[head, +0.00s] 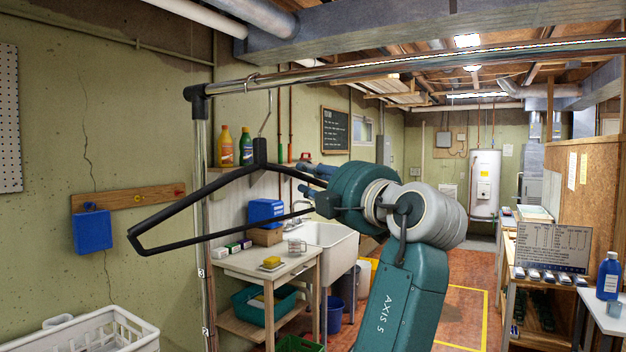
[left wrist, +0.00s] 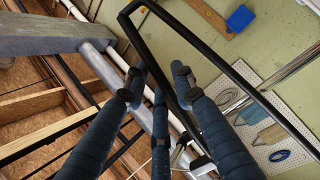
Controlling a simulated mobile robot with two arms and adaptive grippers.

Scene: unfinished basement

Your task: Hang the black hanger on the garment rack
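The black hanger (head: 190,203) is held in the air, its long corner toward the left, and its thin metal hook (head: 266,115) points up. In the head view the hook's top appears just below the rail of the garment rack (head: 420,62); I cannot tell the depth gap. My left gripper (head: 312,180) has its fingers around the hanger's right side. In the left wrist view (left wrist: 160,90) the hanger's black bar (left wrist: 150,62) passes between the dark blue fingers. My right gripper is in neither view.
The rack's upright post (head: 204,230) stands at the left under a black corner joint. Behind it are a workbench (head: 262,268) and a white sink (head: 325,245). A white laundry basket (head: 95,330) is at lower left.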

